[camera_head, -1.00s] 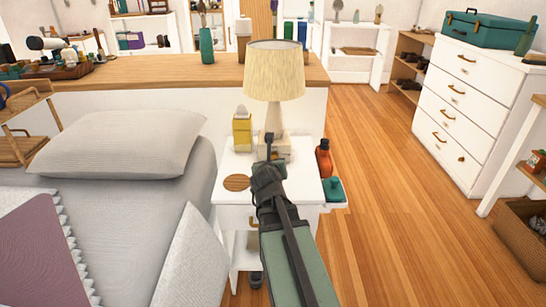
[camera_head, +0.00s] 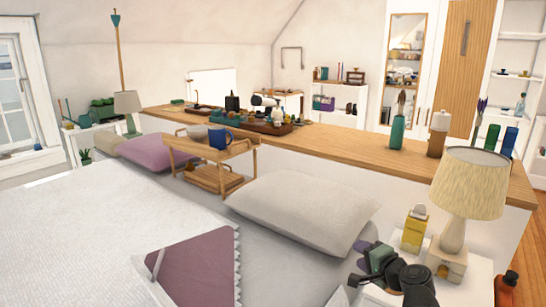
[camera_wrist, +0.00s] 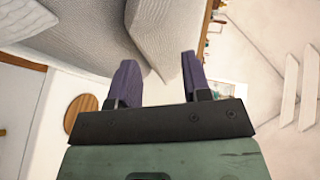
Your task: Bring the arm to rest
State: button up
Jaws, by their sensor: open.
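My gripper (camera_head: 360,256) is at the lower right of the head view, with my dark arm behind it. It is over the bed side of the white nightstand (camera_head: 480,280). In the wrist view my gripper (camera_wrist: 159,62) shows two purple fingers spread apart, with nothing between them. Beyond the fingers lies grey bedding (camera_wrist: 90,35). A round wooden coaster (camera_wrist: 80,110) lies on the white nightstand top, left of the gripper and apart from it.
A lamp (camera_head: 470,185) and a yellow bottle (camera_head: 414,230) stand on the nightstand close to my arm. A grey pillow (camera_head: 300,210) and a wooden tray stand with a blue mug (camera_head: 221,138) are on the bed. A long wooden-topped divider (camera_head: 350,145) runs behind the bed.

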jog(key=s+a+r+n+g+h+p, duration=0.2)
jog(key=s+a+r+n+g+p, duration=0.15)
jog(key=s+n+g+p, duration=0.3)
jog(key=s+a+r+n+g+h+p, duration=0.2)
jog(key=s+r+n+g+p, duration=0.2)
jog(key=s+g+p, duration=0.4)
jog(key=a+r+n+h+p, duration=0.1)
jog(key=a+r+p, duration=0.3)
jog(key=r+p, duration=0.2)
jog(key=shift+w+r+t+h+p, duration=0.15)
jog(key=shift+w+t+h+p, duration=0.2)
jog(key=shift+p, duration=0.5)
